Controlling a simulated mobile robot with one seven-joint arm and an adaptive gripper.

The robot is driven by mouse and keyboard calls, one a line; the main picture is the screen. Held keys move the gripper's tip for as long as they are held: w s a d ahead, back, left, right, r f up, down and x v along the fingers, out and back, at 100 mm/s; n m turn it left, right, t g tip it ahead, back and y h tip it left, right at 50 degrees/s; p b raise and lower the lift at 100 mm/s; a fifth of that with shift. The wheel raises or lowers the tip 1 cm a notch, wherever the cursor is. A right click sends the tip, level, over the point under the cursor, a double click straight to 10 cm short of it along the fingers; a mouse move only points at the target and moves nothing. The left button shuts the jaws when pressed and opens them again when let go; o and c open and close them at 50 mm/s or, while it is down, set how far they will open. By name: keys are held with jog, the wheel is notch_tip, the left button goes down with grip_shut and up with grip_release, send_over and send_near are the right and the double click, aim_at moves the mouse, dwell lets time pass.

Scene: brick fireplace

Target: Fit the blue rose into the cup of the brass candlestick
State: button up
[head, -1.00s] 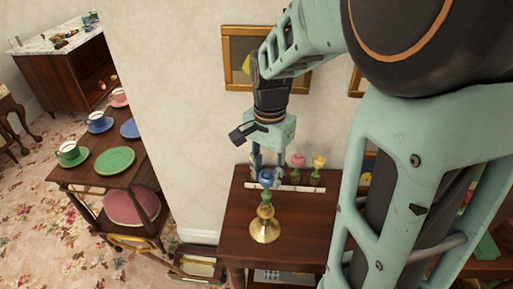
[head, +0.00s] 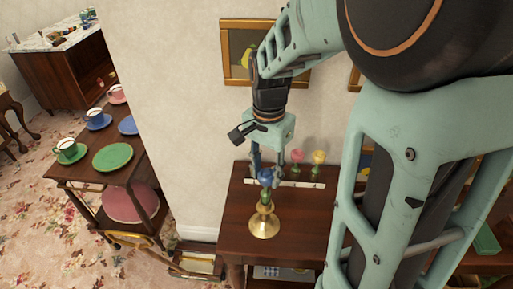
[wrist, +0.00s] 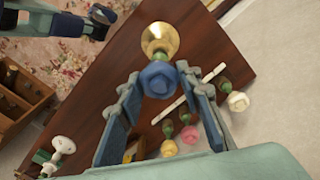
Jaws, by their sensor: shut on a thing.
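The blue rose (head: 265,176) stands upright directly over the brass candlestick (head: 264,223) in the head view, its green stem at the candlestick's top. I cannot tell how deep the stem sits in the cup. My gripper (head: 267,173) points down and is shut on the rose. In the wrist view the blue rose (wrist: 158,80) lies between the two fingertips, and the candlestick's round brass base (wrist: 160,36) shows beyond it. The cup is hidden behind the bloom there.
The candlestick stands on a dark wooden table (head: 235,215). Behind it are a white strip (head: 302,185), a pink rose (head: 298,156) and a yellow rose (head: 319,157), close to my gripper. A wall rises behind. A table with cups and plates (head: 112,158) stands left.

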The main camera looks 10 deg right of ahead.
jog(key=shift+f+b, duration=0.65)
jog(key=shift+f, duration=0.35)
jog(key=o, duration=1)
jog(key=shift+o, duration=0.2)
notch_tip(320, 180, up, 12)
jog(key=shift+r, duration=0.1)
